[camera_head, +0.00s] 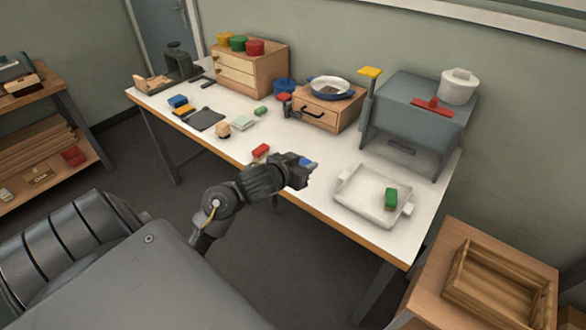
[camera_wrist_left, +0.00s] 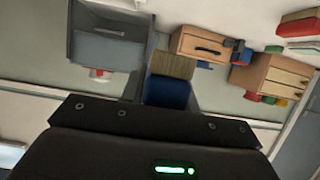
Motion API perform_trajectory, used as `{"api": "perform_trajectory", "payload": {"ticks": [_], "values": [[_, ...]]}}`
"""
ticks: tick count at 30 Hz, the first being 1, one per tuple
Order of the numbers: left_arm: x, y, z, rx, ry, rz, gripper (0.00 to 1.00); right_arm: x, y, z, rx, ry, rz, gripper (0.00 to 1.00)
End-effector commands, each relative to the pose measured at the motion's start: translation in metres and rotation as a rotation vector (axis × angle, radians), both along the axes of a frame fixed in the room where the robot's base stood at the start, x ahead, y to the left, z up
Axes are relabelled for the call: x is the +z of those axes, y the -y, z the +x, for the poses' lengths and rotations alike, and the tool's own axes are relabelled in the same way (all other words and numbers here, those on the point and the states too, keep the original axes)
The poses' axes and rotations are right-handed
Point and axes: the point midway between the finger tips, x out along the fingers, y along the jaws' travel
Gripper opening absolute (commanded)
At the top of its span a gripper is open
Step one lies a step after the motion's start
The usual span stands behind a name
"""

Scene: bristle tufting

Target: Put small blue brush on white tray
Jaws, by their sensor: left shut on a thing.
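My left gripper (camera_head: 305,165) is shut on the small blue brush (camera_head: 308,161) and holds it above the front part of the table, left of the white tray. In the left wrist view the brush (camera_wrist_left: 167,93) shows a blue body with tan bristles pointing away from the gripper. The white tray (camera_head: 350,204) lies at the right of the table, apart from the gripper. A green brush (camera_head: 391,199) is in its right part; the tray's left and middle are bare. My right gripper is out of view.
A red brush (camera_head: 261,151) lies left of the gripper. A grey box-like machine (camera_head: 418,110) stands behind the tray, and a wooden drawer box (camera_head: 325,112) holds a blue-rimmed pan (camera_head: 330,87). A wooden crate (camera_head: 490,290) sits on a stand at the lower right.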

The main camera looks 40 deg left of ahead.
Motion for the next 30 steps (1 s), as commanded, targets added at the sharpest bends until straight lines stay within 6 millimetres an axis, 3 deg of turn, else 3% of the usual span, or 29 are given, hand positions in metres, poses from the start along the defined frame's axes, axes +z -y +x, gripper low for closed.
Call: {"api": "perform_trajectory", "payload": {"ticks": [14,26,30], "values": [[-0.008,-0.008,-0.001,-0.010,-0.003,-0.002,0.08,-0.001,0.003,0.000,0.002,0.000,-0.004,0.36],[-0.049,-0.074,0.063,-0.006,-0.005,-0.003,0.08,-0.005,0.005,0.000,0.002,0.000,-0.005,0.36],[-0.076,-0.086,0.077,-0.009,-0.005,-0.005,0.08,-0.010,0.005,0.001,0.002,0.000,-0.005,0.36]]}}
